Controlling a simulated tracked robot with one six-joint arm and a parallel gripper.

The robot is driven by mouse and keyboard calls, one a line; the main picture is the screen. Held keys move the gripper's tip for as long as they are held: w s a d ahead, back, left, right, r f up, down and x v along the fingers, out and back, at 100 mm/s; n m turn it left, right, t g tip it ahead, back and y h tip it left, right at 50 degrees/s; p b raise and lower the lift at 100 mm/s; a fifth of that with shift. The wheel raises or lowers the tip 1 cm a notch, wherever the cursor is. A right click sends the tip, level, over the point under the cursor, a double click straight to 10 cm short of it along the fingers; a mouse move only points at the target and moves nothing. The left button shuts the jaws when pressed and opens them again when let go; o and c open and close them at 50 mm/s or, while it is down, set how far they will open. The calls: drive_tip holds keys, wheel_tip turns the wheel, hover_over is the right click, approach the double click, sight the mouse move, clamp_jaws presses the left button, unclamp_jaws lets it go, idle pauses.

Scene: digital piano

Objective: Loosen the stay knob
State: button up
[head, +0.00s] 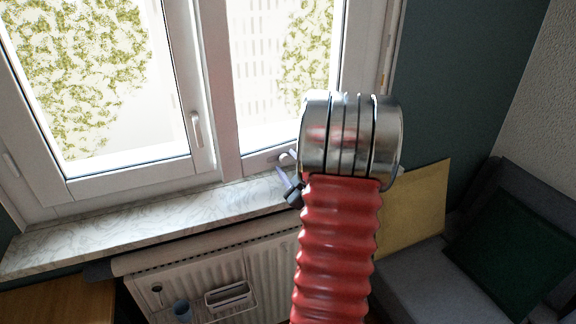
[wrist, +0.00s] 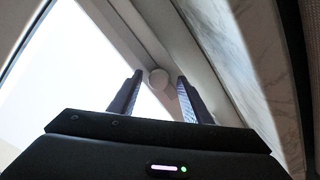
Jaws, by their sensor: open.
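A round, pale grey knob (wrist: 157,79), which looks like the stay knob, shows in the wrist view on the white window frame (wrist: 128,42). My gripper (wrist: 160,85) is open, with one dark ribbed finger on each side of the knob in the picture. The knob appears nearer the left fingertip. I cannot tell whether it is between the tips or a little beyond them; no finger clearly touches it. In the head view my gripper (head: 288,172) shows only partly, at the window's lower frame, behind my red and silver arm.
A white window with a handle (head: 196,130) stands above a marble sill (head: 150,222). A yellow board (head: 418,210) and a grey sofa with a green cushion (head: 515,250) are at right.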

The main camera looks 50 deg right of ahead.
drive_tip(key=shift+c, duration=0.5)
drive_tip(key=c, duration=0.9)
drive_tip(key=shift+c, duration=0.2)
drive_tip(key=shift+m, duration=1.1)
drive_tip(key=o, duration=1)
drive_tip(key=shift+o, duration=0.2)
